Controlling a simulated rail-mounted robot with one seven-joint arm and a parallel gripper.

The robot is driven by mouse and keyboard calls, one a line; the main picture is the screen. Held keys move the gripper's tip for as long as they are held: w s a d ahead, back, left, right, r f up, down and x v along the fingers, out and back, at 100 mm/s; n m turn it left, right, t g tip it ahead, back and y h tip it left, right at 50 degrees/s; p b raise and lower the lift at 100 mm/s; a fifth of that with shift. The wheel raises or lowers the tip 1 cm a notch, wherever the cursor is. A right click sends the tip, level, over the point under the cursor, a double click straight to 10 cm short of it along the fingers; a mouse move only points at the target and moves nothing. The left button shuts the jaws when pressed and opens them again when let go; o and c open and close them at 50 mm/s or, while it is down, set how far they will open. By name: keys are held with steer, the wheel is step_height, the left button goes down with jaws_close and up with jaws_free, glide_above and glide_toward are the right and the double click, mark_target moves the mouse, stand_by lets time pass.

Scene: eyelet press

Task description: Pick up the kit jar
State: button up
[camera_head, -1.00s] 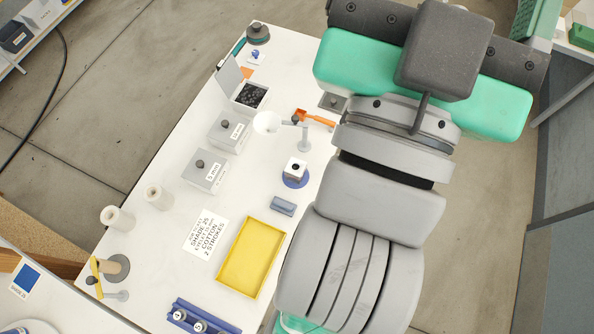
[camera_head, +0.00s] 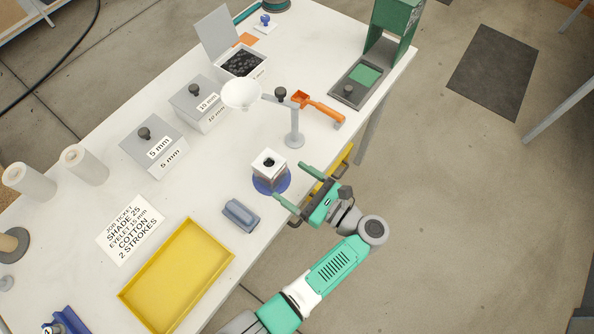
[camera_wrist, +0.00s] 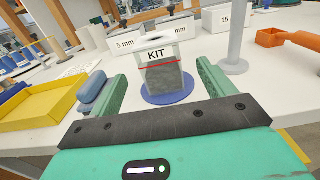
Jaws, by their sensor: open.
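The kit jar (camera_head: 270,164) is a small square vessel with a white top and a dark round spot in it. It stands upright on a round blue base (camera_head: 284,186). In the wrist view the jar (camera_wrist: 163,77) faces me with its KIT label, a red line and grey contents below. My gripper (camera_head: 291,183) is at the table's front edge, its green fingers open and pointing at the jar. In the wrist view the fingers (camera_wrist: 160,82) lie left and right of the jar, which appears just ahead of them. Nothing is held.
A white funnel on a stand (camera_head: 294,135) rises close behind the jar on the right, with an orange scoop (camera_head: 318,106) beyond. A blue-grey block (camera_head: 241,214) and yellow tray (camera_head: 135,293) lie to the left. Lidded grey boxes (camera_head: 155,148) stand behind.

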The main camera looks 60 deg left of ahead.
mark_target(270, 168)
steer(key=shift+s+r, duration=0.1)
steer(key=shift+r, duration=0.05)
steer(key=x, duration=0.3)
steer(key=shift+d, duration=0.1)
steer(key=x, duration=0.2)
steer(key=b+x, duration=0.1)
steer(key=x, duration=0.2)
steer(key=shift+f, duration=0.25)
steer(key=c, duration=1.1)
